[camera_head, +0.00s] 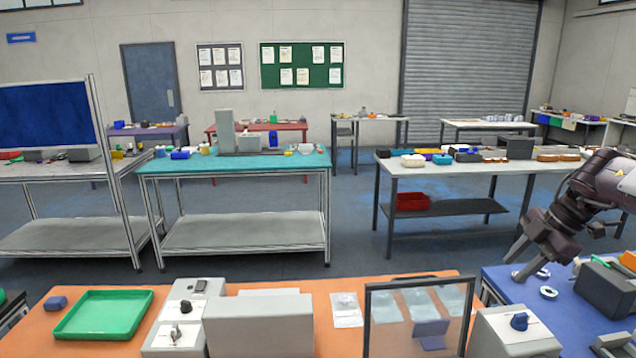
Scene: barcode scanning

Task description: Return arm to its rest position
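My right arm comes in from the right edge. Its dark gripper (516,268) points down and left above the left part of the blue table (510,286). Its two fingers look spread apart, and I see nothing between them. Small white rings (548,292) lie on the blue table below and beside the fingers. My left arm and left gripper are not in view.
An orange table (350,344) in front carries a green tray (103,314), grey boxes and a framed clear panel (418,284). A dark grey box (607,290) stands on the blue table. Open floor (360,240) lies beyond.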

